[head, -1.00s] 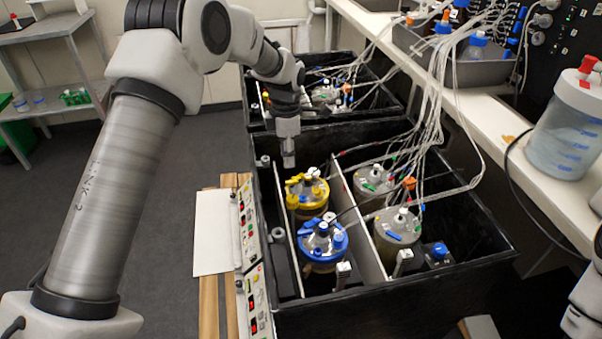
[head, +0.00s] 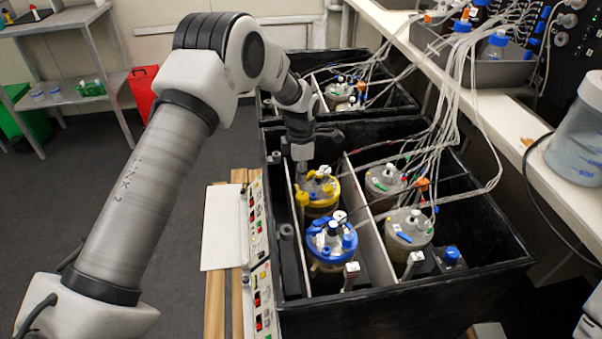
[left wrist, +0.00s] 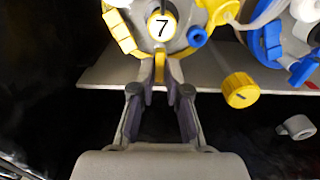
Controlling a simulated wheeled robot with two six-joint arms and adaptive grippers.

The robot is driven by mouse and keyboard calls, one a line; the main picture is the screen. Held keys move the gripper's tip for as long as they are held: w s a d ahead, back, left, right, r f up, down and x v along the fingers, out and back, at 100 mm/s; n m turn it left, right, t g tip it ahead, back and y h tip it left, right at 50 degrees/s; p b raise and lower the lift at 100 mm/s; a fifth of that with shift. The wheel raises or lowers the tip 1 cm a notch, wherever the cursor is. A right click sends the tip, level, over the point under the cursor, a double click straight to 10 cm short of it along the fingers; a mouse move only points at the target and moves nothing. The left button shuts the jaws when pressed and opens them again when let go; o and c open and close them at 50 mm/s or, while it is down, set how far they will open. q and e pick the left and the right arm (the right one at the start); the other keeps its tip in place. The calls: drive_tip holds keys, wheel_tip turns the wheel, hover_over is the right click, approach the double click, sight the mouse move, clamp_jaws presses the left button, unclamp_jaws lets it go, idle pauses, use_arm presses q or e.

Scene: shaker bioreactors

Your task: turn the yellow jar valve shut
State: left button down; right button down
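The yellow jar (head: 321,190) stands in the black box, behind the blue-lidded jar (head: 331,241). In the left wrist view its yellow lid parts (left wrist: 120,32) surround a round tag marked 7 (left wrist: 162,26). A narrow yellow valve handle (left wrist: 159,66) points down from the tag. My right gripper is out of view.
A yellow knob (left wrist: 240,90) lies right of the fingers. A pale divider (head: 371,221) separates the jars from two grey-lidded jars (head: 386,181). Several clear tubes (head: 465,110) hang at the right. A control panel (head: 257,230) lines the box's left side.

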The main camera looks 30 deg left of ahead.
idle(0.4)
use_arm(q)
drive_tip(key=m+p, duration=0.3)
drive_tip(key=shift+r+m, duration=0.2)
drive_tip(key=shift+m, duration=0.1)
drive_tip(key=m+p, duration=0.2)
drive_tip(key=m, duration=0.1)
drive_tip(key=shift+w+f+m, duration=0.1)
drive_tip(key=shift+m, duration=0.2)
drive_tip(key=m+p, duration=0.1)
drive_tip(key=m, duration=0.4)
drive_tip(key=shift+w, duration=0.1)
drive_tip(key=m, duration=0.5)
drive_tip(key=shift+f+m+p, duration=0.1)
drive_tip(key=shift+m+p, duration=0.2)
drive_tip(key=shift+p, duration=0.1)
drive_tip(key=c, duration=1.2)
unclamp_jaws()
drive_tip(key=shift+c, duration=0.2)
drive_tip(key=shift+w, duration=0.1)
